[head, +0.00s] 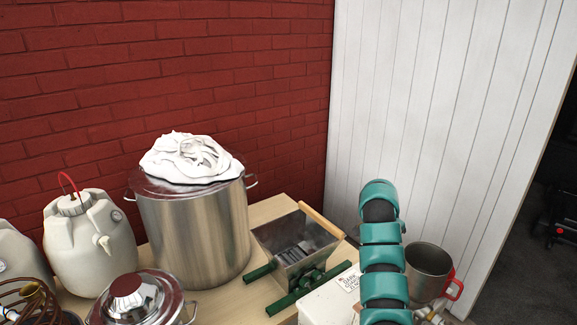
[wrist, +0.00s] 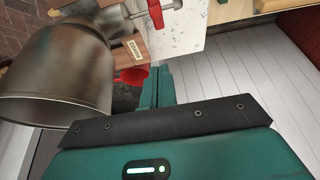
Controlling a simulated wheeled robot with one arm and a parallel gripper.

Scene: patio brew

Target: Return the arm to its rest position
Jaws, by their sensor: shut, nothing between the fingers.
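My teal gripper (wrist: 158,76) shows in the wrist view, with its narrow fingers together beyond a dark bar. Nothing shows between the fingers. A large metal vessel (wrist: 58,75) is close to the left of the fingers, apparently apart from them. In the head view my teal arm rises in front of the bench at the right; the gripper itself cannot be made out there.
A steel pot (head: 195,235) with a white cloth (head: 190,158) on its lid stands on the wooden bench (head: 268,211). A grain mill (head: 296,243) is beside it. White jugs (head: 88,240) and a shiny lidded pot (head: 135,298) are at left. Brick and white panel walls close the back.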

